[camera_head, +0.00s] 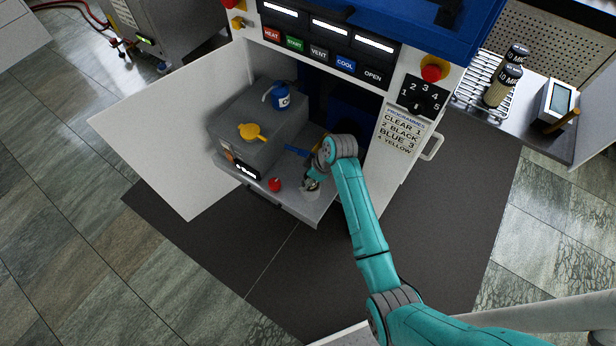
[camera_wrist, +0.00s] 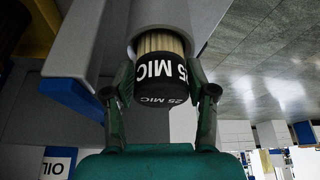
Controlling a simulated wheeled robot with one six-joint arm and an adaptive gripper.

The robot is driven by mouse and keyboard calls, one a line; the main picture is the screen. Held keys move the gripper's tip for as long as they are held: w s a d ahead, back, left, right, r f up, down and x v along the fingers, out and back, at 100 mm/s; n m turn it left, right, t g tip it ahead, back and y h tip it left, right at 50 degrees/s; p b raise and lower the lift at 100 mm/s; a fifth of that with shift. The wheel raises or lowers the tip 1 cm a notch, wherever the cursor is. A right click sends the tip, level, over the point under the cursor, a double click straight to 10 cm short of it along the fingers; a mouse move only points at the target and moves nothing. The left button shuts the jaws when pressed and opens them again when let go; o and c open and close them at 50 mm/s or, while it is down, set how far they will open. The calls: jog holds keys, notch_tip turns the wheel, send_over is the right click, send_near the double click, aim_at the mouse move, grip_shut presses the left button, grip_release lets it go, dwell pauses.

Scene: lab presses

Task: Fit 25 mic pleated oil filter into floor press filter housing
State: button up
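The 25 mic filter (camera_wrist: 160,85) has a black cap lettered "25 MIC" and a cream pleated body. In the wrist view my gripper (camera_wrist: 161,78) has a finger against each side of the cap. The pleated end is partly hidden inside the mouth of the pale, round filter housing (camera_wrist: 198,22); how deep it sits is hard to tell. In the head view my gripper (camera_head: 312,179) is low inside the open press compartment, above the small pale housing (camera_head: 310,194), and mostly hides the filter.
The compartment door (camera_head: 160,140) stands open at left. A grey box (camera_head: 235,125) with a yellow handle (camera_head: 252,132) and blue oil can (camera_head: 282,98) is left of my gripper. A red knob (camera_head: 275,184) is close by. Other filters (camera_head: 502,87) stand on a side rack.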

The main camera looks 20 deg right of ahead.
jog(key=shift+o, duration=0.4)
jog(key=v, duration=1.2)
